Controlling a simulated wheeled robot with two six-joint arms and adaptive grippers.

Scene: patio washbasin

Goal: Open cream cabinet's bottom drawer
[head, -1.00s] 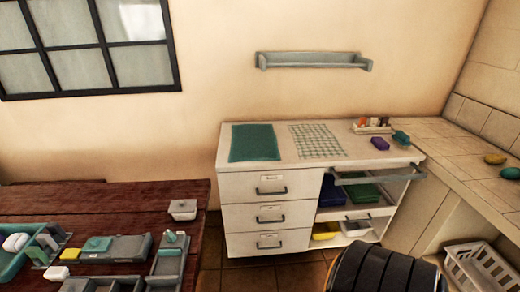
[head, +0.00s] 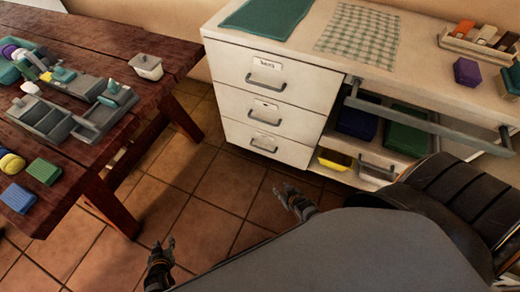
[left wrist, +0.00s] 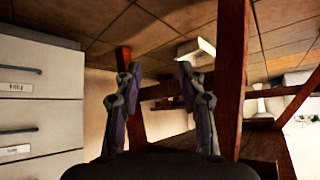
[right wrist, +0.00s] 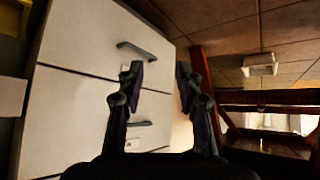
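The cream cabinet (head: 222,68) stands at the upper middle of the head view. Its left side has a column of three drawers, all shut and flush. The bottom drawer (head: 290,153), with a grey bar handle (head: 263,146), is lowest. My left gripper (head: 166,247) is open and empty above the tiled floor, well away from the drawers. My right gripper (head: 290,192) is open and empty, nearer the bottom drawer but apart from it. Drawer fronts also show in the left wrist view (left wrist: 50,105) and right wrist view (right wrist: 75,112); I cannot tell which drawers these are.
A dark red wooden table (head: 105,165) with trays and blocks stands at left. A black chair (head: 450,205) stands at right before the cabinet's open shelves. A grey rail (head: 425,126) juts out there. Tiled floor (head: 205,195) between table and cabinet is clear.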

